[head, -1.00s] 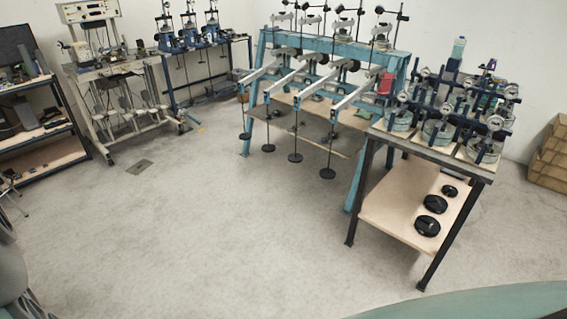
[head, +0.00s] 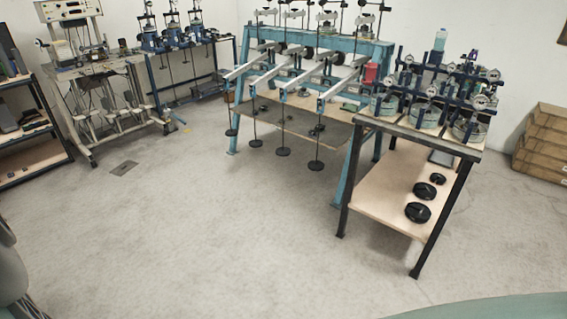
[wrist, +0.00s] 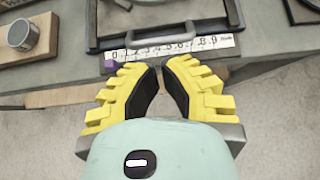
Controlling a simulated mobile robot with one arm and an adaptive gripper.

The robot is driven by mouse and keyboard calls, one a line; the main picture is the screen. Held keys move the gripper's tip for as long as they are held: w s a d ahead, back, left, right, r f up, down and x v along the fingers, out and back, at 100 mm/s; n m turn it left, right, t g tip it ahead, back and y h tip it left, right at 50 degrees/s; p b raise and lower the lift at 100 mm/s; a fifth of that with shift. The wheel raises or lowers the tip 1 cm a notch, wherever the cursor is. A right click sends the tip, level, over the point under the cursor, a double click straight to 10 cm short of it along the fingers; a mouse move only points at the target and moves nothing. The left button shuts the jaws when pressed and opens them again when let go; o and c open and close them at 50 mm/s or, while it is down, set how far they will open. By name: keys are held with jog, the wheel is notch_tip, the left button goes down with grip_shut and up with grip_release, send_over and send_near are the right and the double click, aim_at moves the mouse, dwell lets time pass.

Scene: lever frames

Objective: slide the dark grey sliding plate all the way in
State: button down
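A dark-framed piece (wrist: 92,22) with a curved grey handle (wrist: 150,48) lies at the top of the wrist view. It may be the sliding plate, but I cannot tell for certain. A white numbered scale (wrist: 185,46) runs along its near side, with a small purple block (wrist: 112,60) by the zero end. My gripper (wrist: 162,66) has yellow fingers with black pads. Its tips nearly meet just below the scale in the picture, with nothing visible between them. Whether they touch anything is unclear. The gripper does not show in the head view.
A grey metal can (wrist: 22,36) stands at the left of the wrist view. In the head view, a dark-legged table (head: 428,138) carries instruments, with black round weights (head: 418,212) on its lower shelf. A blue lever frame (head: 345,165) stands beside it. The floor in front is clear.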

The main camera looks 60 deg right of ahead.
jog(key=shift+w+a+f, duration=0.15)
jog(key=shift+a+f, duration=0.25)
jog(key=shift+a, duration=1.1)
jog(key=shift+w+a+f, duration=0.1)
jog(key=shift+a+f, duration=0.35)
jog(key=shift+a, duration=1)
jog(key=shift+w+a+f, duration=0.15)
jog(key=shift+a+f, duration=0.25)
jog(key=shift+a, duration=1.1)
jog(key=shift+w+a+b, duration=0.2)
jog(key=shift+a+b, duration=0.95)
jog(key=shift+a, duration=0.45)
jog(key=shift+s+a+b, duration=0.1)
jog(key=shift+a+b, duration=1.05)
jog(key=shift+a, duration=0.15)
jog(key=shift+w+a+f+b, duration=0.1)
jog(key=shift+a+b, duration=1)
jog(key=shift+b, duration=0.15)
jog(key=shift+w+a+f+b, duration=0.1)
jog(key=shift+a+b, duration=1)
jog(key=shift+b, duration=0.15)
jog(key=shift+a+r+b, duration=0.15)
jog(key=shift+a+b, duration=0.35)
jog(key=shift+w+a+b, duration=0.15)
jog(key=shift+a+b, duration=0.75)
jog(key=shift+b, duration=0.35)
jog(key=shift+a+r+b, duration=0.1)
jog(key=shift+a+b, duration=0.45)
jog(key=shift+b, duration=0.1)
